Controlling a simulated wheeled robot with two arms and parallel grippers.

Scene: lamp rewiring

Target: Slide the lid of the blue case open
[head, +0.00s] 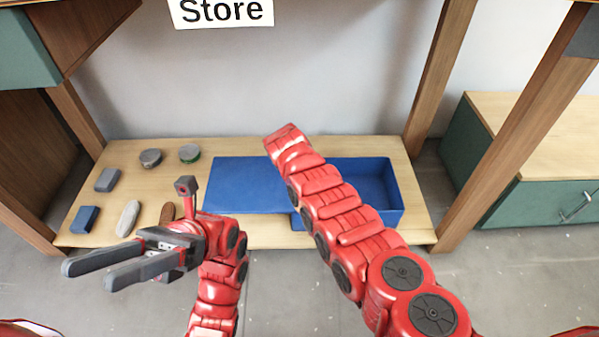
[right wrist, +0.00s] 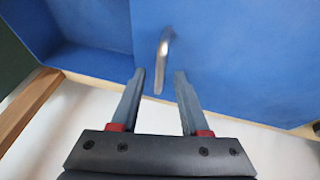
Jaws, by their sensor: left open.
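The blue case (head: 393,217) stands on the wooden table, with its open hollow showing at the right. Its flat blue lid (head: 245,185) lies to the left, reaching out past the case body. In the right wrist view the lid (right wrist: 225,60) carries a bent metal handle (right wrist: 163,45), and the open interior shows at left. My right gripper (right wrist: 160,73) is open, with the handle's near end between its fingers and a gap on both sides. It is hidden in the head view, where my right arm covers the middle of the case. My left gripper (head: 88,272) is open and empty before the table's front left.
Several small items lie on the table's left, among them a blue block (head: 84,219), a grey block (head: 107,180), a pale oval piece (head: 128,218) and two round tins (head: 151,158) (head: 189,153). Wooden posts (head: 438,75) frame the table. A green cabinet (head: 540,195) stands at right.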

